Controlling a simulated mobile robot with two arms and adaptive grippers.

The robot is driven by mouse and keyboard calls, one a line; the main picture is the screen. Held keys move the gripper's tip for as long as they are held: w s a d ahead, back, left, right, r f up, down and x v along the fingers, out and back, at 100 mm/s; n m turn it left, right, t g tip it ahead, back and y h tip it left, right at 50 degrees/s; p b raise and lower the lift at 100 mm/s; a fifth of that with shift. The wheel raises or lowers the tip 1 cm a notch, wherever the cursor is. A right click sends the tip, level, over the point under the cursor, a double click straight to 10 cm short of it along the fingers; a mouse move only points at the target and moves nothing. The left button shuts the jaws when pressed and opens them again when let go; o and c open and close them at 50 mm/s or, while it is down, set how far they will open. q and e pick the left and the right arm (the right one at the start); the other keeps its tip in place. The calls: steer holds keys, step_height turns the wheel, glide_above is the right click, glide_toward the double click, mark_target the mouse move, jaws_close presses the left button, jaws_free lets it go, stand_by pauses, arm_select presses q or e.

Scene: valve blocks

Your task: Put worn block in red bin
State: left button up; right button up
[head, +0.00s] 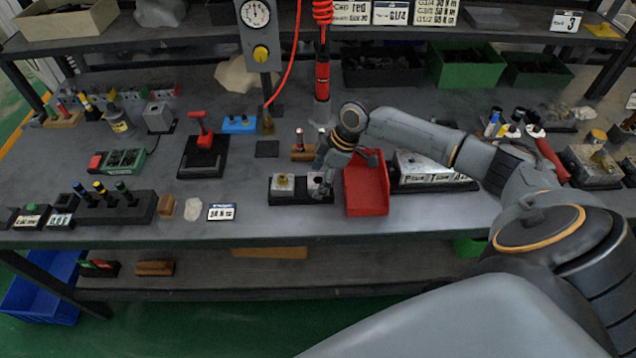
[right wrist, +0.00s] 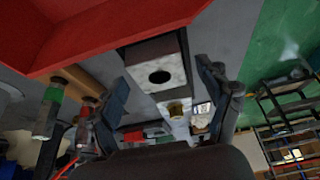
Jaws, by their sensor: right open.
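The red bin (head: 367,190) stands on the bench near its front edge; its red wall (right wrist: 90,32) fills the upper left of the right wrist view. Left of it, a dark tray (head: 300,198) holds two pale metal blocks. The left block (head: 283,183) has a brass fitting on top. The right block (head: 316,180) is partly hidden by my right gripper (head: 322,168). In the right wrist view this block (right wrist: 160,78) shows a dark round hole between the open fingers of my gripper (right wrist: 165,85). I cannot tell whether it is worn. My left gripper is out of view.
A metal unit (head: 425,168) on a dark base stands right of the bin. A brown block with upright pins (head: 303,152) is behind the tray. A red air hose (head: 294,50) hangs behind.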

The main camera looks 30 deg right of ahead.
jaws_close()
stand_by(0.3)
steer(key=shift+r, duration=0.1)
